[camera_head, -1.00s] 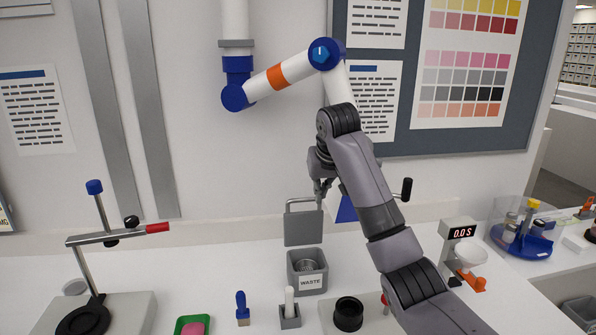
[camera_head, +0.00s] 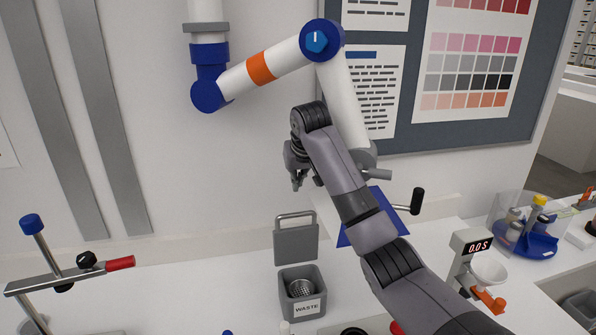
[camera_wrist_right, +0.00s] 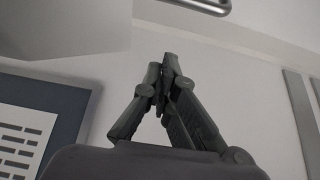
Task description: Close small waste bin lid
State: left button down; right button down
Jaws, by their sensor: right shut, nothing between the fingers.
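The small grey waste bin (camera_head: 302,306) stands on the white counter, marked WASTE, with its top open and a perforated metal insert inside. Its grey lid (camera_head: 296,246) stands upright behind the opening, with a bar handle along its top edge. My right gripper (camera_head: 297,183) is in front of the wall, above the lid handle in the picture and apart from it. In the right wrist view its fingers (camera_wrist_right: 168,62) are shut with nothing between them. A metal bar, probably the lid handle (camera_wrist_right: 205,4), is cut by that view's top edge. My left gripper is not in view.
A scale (camera_head: 472,258) stands farther right. A metal stand (camera_head: 55,280) with a red-tipped arm is at left.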

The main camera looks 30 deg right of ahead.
jog(key=f+p, duration=0.1)
jog(key=f, duration=0.1)
jog(key=f+p, duration=0.3)
jog(key=f, duration=0.1)
jog(key=shift+s+a, duration=0.1)
jog(key=shift+s, duration=0.25)
dwell(0.3)
